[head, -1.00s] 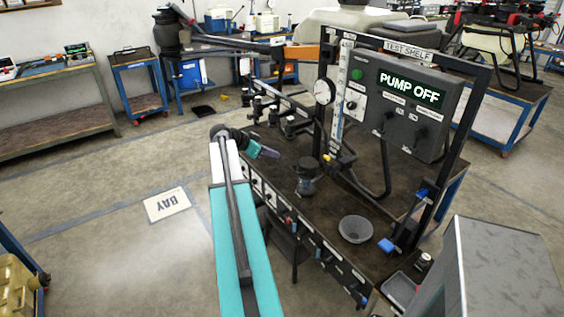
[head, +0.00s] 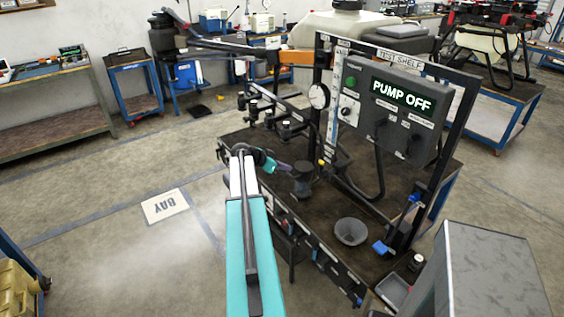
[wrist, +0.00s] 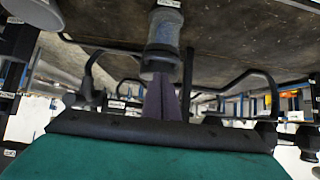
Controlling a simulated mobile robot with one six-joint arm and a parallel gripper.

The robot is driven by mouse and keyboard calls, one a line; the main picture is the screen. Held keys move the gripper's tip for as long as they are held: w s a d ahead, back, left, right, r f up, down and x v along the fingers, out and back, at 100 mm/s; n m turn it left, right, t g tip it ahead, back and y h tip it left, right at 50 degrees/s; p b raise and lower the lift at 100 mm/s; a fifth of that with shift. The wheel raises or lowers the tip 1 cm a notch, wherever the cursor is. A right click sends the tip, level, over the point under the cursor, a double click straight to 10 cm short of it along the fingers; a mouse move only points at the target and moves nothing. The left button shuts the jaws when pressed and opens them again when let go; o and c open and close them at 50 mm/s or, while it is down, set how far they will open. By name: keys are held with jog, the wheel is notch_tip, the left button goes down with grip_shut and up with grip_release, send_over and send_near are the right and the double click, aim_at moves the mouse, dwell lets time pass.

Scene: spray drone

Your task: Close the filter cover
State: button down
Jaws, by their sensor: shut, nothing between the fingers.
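A dark, waisted cylinder (head: 303,179) stands upright on the test bench, and looks like the filter housing. It shows in the wrist view as a grey-blue cylinder (wrist: 164,38) at top centre. I cannot make out which part is its cover, or whether that is open. My gripper (head: 288,167) is just left of the cylinder in the head view, fingers pointing at it. In the wrist view my purple fingers (wrist: 160,98) are together and empty, overlapping the cylinder's lower end in the picture. I cannot tell if they touch it.
A grey bowl (head: 351,231) sits on the bench, right of the cylinder. Behind stands a control box (head: 398,105) reading PUMP OFF, with a black hose below it. Several dark fittings (head: 287,129) line the bench's far left side. A grey cabinet (head: 482,275) stands at front right.

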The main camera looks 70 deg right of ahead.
jog(key=shift+s+d+f+p, duration=0.1)
jog(key=shift+f+p, duration=0.25)
jog(key=shift+f, duration=0.7)
jog(key=shift+f+b, duration=0.25)
jog(key=shift+b, duration=0.1)
jog(key=b, duration=0.1)
jog(key=f+b, duration=0.1)
jog(key=b, duration=0.1)
jog(key=shift+a+f, duration=0.2)
jog(key=shift+f, duration=0.05)
jog(key=shift+f, duration=0.15)
jog(key=shift+a, duration=0.1)
